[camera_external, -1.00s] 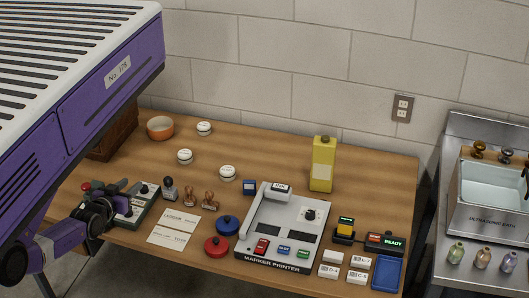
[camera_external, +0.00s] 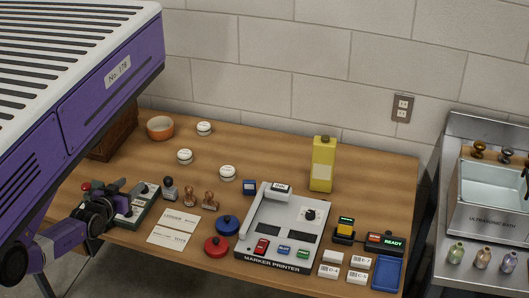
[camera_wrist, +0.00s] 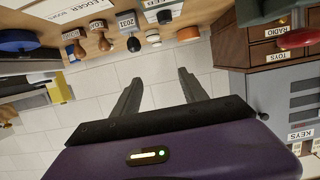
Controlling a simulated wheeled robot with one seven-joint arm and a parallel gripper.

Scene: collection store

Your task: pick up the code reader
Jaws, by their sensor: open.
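The code reader (camera_external: 344,229) appears to be the small yellow and black device at the right of the wooden table in the external view. It sits beside a dark box with a lit READY display (camera_external: 386,242). My gripper (camera_external: 132,190) is far from it, over the table's left end near a grey-green device. In the wrist view my gripper (camera_wrist: 160,75) is open, with nothing between its fingers. A yellow object (camera_wrist: 58,90) shows at the left there; I cannot tell what it is.
The marker printer (camera_external: 283,232) stands between my gripper and the reader. A tall yellow bottle (camera_external: 322,165) stands behind the reader; white labelled boxes (camera_external: 331,264) and a blue tray (camera_external: 387,272) lie in front. Stamps (camera_external: 190,196) and red and blue pads are nearer my gripper.

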